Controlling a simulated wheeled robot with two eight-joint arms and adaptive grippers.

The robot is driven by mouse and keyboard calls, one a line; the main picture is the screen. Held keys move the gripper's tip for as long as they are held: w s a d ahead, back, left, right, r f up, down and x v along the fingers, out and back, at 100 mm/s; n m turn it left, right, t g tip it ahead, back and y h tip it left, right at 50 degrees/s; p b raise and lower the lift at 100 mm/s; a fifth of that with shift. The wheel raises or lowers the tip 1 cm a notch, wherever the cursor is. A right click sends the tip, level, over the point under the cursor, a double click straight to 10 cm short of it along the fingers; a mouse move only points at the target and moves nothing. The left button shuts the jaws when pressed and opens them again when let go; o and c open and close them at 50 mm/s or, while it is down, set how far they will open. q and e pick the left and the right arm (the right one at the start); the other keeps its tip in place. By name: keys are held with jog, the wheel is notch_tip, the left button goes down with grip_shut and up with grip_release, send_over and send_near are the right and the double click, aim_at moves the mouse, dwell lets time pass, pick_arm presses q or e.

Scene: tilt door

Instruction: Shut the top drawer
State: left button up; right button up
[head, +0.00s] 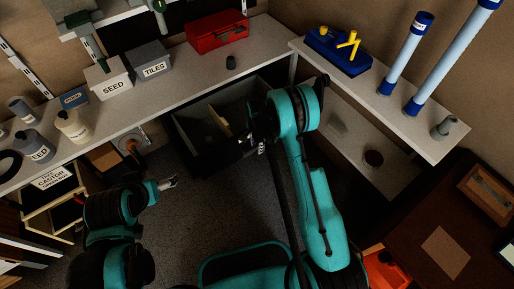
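A dark drawer (190,145) stands pulled out from under the counter, near the middle of the head view. Its open top shows a pale divider and a dark interior. My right arm reaches over its right end and hides part of it. My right gripper (261,147) is at the right part of the drawer's front; I cannot tell whether it touches it, and its fingers are mostly hidden. My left gripper (172,183) is over the floor, in front of and apart from the drawer. Its fingers are too small to read.
The counter above holds a red toolbox (217,33), a grey TILES box (150,61) and a SEED box (108,79). A wooden crate (52,211) is at the left. A brown table (425,215) stands at the right. Floor (205,215) is clear before the drawer.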

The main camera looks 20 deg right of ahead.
jog(key=shift+f, duration=0.25)
jog(key=shift+c, duration=0.3)
grip_shut()
jog(key=shift+w, duration=0.1)
